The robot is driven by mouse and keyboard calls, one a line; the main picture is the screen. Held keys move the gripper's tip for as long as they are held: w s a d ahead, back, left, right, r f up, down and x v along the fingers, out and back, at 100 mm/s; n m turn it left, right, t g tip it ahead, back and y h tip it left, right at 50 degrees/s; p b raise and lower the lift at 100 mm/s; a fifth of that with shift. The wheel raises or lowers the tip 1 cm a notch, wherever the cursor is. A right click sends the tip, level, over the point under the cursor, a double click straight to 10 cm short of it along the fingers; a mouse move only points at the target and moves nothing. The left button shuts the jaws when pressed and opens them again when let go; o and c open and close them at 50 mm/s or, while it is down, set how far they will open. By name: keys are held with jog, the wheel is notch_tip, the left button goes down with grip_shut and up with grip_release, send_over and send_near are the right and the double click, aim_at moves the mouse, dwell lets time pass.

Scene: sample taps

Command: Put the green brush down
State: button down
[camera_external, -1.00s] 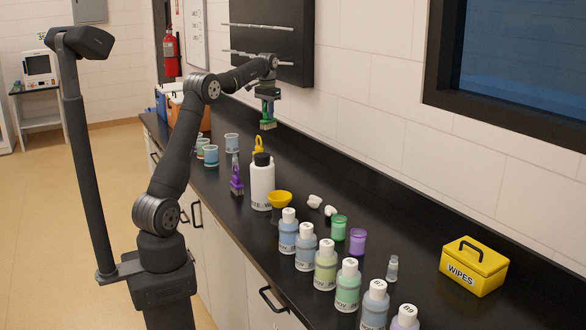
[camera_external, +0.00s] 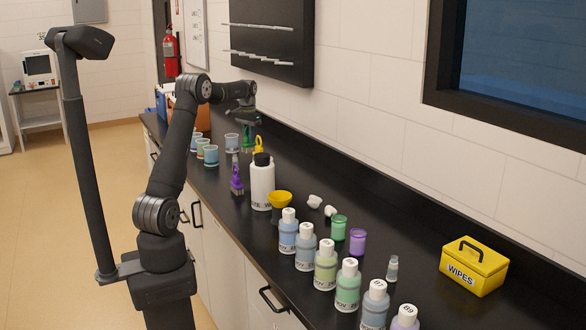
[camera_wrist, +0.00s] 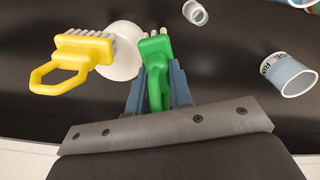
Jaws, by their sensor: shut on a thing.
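My gripper (camera_external: 246,121) is at the far part of the black counter, low over it. It is shut on the green brush (camera_external: 247,138), whose bristles point down in the outside view. In the wrist view the green brush (camera_wrist: 156,58) shows between the blue fingers (camera_wrist: 158,84), with its handle held and its pale bristles beyond. The lower end of the brush is partly hidden in the outside view, so I cannot tell whether it touches the counter.
A yellow brush (camera_wrist: 75,65) is left of the green one in the wrist view, beside a white round thing (camera_wrist: 122,50). Beakers (camera_external: 231,142) stand close by. A purple brush (camera_external: 237,180) and a white bottle (camera_external: 262,187) stand nearer. Several labelled bottles line the front.

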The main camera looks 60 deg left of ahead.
notch_tip(320, 180, down, 10)
jog(key=shift+r, duration=0.2)
jog(key=shift+f, duration=0.1)
jog(key=c, duration=1.6)
grip_release()
jog(key=shift+o, duration=0.2)
notch_tip(320, 180, up, 12)
jog(key=shift+r, duration=0.1)
jog(key=shift+c, duration=0.4)
